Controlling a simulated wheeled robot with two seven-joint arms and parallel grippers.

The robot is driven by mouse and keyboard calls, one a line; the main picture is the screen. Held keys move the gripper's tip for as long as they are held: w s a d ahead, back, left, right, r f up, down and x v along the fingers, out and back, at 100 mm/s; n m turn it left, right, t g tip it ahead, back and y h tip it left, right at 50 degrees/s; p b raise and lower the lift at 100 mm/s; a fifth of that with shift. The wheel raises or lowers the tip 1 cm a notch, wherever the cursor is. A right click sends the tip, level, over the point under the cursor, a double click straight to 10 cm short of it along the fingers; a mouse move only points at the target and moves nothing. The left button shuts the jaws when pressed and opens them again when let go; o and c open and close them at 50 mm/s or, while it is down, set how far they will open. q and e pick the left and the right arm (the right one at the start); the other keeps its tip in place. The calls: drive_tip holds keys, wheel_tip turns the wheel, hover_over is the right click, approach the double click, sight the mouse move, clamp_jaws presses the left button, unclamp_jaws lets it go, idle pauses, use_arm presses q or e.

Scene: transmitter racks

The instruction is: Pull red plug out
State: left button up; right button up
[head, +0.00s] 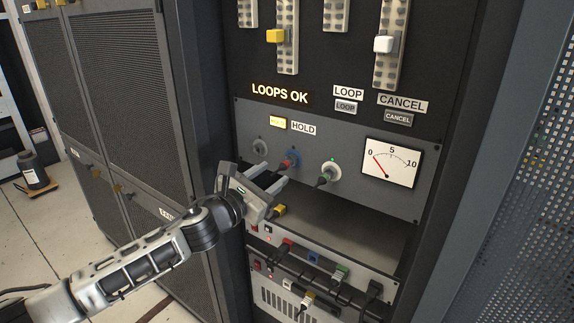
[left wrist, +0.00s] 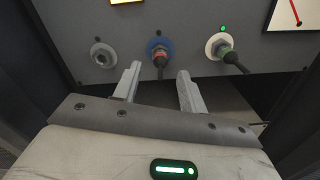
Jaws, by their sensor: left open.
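The red plug (head: 287,164) sits in a blue-ringed socket on the grey panel (head: 350,200). In the left wrist view the red plug (left wrist: 160,61) is straight ahead, with a dark cable end below it. My left gripper (head: 273,174) is open, just in front of the panel. In the left wrist view its two fingers (left wrist: 157,82) stand on either side of and below the red plug, with a gap between them and nothing held. Whether the fingertips reach the plug's depth is hard to tell. My right gripper is not in view.
A green plug (head: 326,175) sits in a white-ringed socket to the right. A bare grey socket (head: 260,147) is at the left. A gauge (head: 391,162) is further right. Below are an open recess and a lower rack with several plugs, including a yellow one (head: 279,210).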

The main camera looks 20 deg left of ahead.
sight(280, 169)
use_arm(q)
drive_tip(key=shift+x, duration=2.35)
clamp_jaws()
drive_tip(key=shift+s, duration=0.1)
drive_tip(key=shift+p+v, duration=0.65)
drive_tip(key=shift+v, duration=2.3)
